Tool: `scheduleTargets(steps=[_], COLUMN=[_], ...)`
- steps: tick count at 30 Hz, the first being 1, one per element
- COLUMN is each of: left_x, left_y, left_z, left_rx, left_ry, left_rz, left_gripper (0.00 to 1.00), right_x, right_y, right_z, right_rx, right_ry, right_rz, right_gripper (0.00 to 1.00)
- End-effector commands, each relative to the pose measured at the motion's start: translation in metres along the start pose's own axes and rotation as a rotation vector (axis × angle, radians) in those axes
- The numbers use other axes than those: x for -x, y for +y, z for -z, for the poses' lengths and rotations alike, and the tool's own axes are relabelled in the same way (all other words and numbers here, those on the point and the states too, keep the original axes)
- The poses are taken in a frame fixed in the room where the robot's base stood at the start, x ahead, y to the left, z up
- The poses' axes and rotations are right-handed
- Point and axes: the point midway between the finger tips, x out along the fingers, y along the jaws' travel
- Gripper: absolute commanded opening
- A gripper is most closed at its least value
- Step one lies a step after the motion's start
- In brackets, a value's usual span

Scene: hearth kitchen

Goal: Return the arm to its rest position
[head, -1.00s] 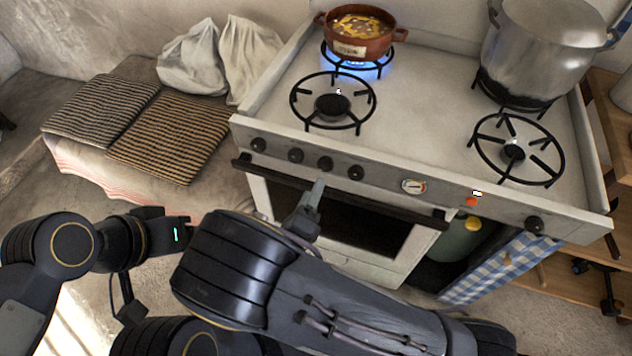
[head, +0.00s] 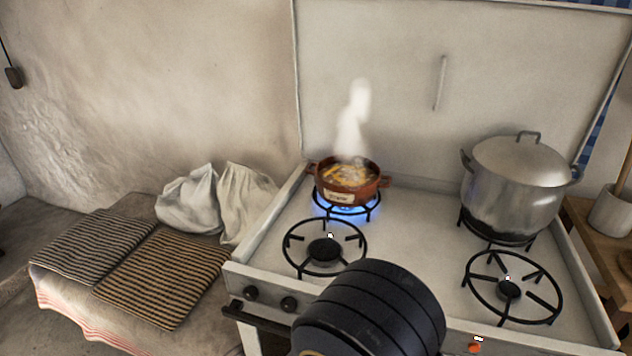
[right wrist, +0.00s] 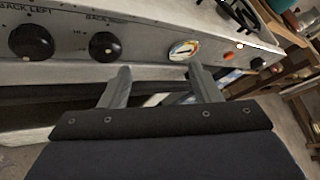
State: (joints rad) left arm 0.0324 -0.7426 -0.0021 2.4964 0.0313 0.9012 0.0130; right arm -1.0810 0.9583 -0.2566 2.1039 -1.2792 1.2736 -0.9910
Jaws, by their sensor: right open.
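My right gripper (right wrist: 160,86) is open and empty in the right wrist view. Its two fingers point toward the stove's front panel, below the knobs and the round gauge (right wrist: 184,50). Whether the fingers touch the stove I cannot tell. In the head view a dark link of my arm (head: 372,310) covers part of the stove's front edge, and the right gripper itself does not show. My left gripper is in neither current view.
The white stove (head: 405,240) holds a steaming brown pot (head: 345,196) over a lit blue flame at the back left. A large lidded metal pot (head: 515,190) stands at the back right. The front burners are bare. Striped cushions (head: 165,278) and white sacks (head: 190,203) lie left.

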Motion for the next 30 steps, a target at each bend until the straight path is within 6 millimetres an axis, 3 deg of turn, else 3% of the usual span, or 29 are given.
scheduleTargets(steps=[1,3,8,12,17,21,26,27,30], left_x=[0.005,0.007,0.014,0.020,0.027,0.033,0.037,0.038,0.039], left_y=[0.002,0.003,0.006,0.009,0.012,0.015,0.017,0.017,0.018], left_z=[0.002,0.004,0.007,0.010,0.014,0.016,0.019,0.019,0.020], left_rx=[0.000,0.000,0.000,0.000,0.000,0.000,0.000,0.000,0.000], left_ry=[0.000,0.000,0.000,0.000,0.000,0.000,0.000,0.000,0.000], left_rz=[0.000,0.000,0.000,0.000,0.000,0.000,0.000,0.000,0.000], left_gripper=[0.57,0.57,0.57,0.57,0.57,0.57,0.57,0.57,0.57], right_x=[-0.008,-0.014,-0.012,0.003,0.027,0.048,0.066,0.069,0.073], right_y=[-0.026,-0.056,-0.113,-0.151,-0.185,-0.209,-0.228,-0.231,-0.236], right_z=[-0.001,0.006,0.024,0.033,0.033,0.022,0.006,0.003,-0.003], right_rx=[-0.148,-0.350,-0.827,-1.254,-1.747,-2.177,-2.573,2.549,2.446], right_ry=[0.134,0.306,0.664,0.940,1.212,1.412,1.577,-1.548,-1.463], right_rz=[0.025,0.068,0.198,0.340,0.518,0.671,0.796,-0.787,-0.749], right_gripper=[0.57,0.57,0.57,0.57,0.57,0.57,0.57,0.57,0.57])
